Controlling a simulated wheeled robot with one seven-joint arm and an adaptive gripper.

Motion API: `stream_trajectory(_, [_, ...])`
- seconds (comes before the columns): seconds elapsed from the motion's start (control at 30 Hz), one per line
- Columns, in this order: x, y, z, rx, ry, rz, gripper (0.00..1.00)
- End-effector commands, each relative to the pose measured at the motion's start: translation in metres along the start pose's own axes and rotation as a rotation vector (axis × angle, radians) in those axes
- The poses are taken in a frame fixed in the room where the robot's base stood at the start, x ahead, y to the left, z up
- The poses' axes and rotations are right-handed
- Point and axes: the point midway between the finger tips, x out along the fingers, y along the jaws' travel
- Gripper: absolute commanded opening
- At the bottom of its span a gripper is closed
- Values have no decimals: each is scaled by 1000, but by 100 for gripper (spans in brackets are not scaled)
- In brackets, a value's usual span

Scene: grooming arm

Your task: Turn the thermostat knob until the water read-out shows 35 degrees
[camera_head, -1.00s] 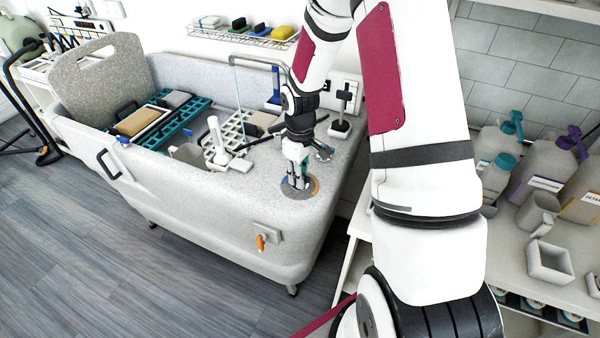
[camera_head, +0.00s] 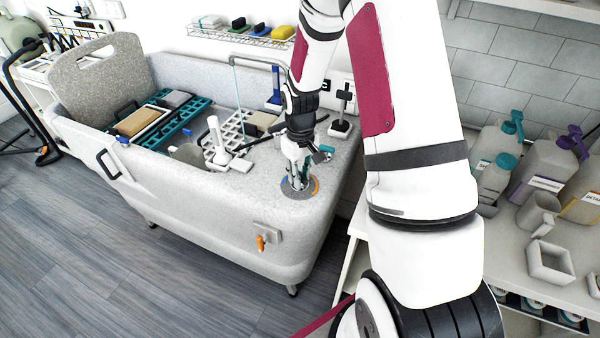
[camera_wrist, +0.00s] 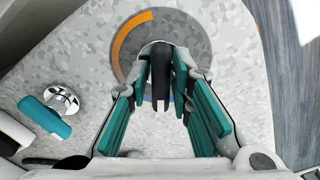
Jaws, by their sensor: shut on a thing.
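The thermostat knob (camera_wrist: 161,82) is a dark handle on a round grey dial (camera_wrist: 192,34) with an orange arc and a blue arc. The dial (camera_head: 299,194) lies on the tub's flat end ledge. My gripper (camera_wrist: 162,70) points down over the dial, its teal-padded fingers shut on the knob from both sides. In the head view my gripper (camera_head: 299,182) hides most of the knob. A small dark display (camera_head: 325,86), seemingly the water read-out, is on the wall panel behind my arm; its digits cannot be read.
A teal-and-chrome fitting (camera_wrist: 50,112) stands left of my gripper. A white upright tool (camera_head: 216,140) and a black-handled stand (camera_head: 343,108) are nearby on the tub. An orange-levered valve (camera_head: 263,239) is on the tub's front. Bottles (camera_head: 497,160) stand on the right shelf.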

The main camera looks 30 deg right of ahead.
Motion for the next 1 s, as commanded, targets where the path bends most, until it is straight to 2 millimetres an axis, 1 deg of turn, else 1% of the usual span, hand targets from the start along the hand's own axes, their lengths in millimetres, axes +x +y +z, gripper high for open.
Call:
stream_trajectory(0.03, [0,-3,0,52,-3,-2,0])
stream_trajectory(0.13, [1,-3,0,131,-3,-3,0])
stream_trajectory(0.43, [1,-3,1,162,-3,-3,0])
stream_trajectory(0.63, [1,-4,0,364,-4,-3,0])
stream_trajectory(0.93, [1,-3,1,395,-4,-3,0])
stream_trajectory(1.0, [1,-4,1,454,-5,-3,0])
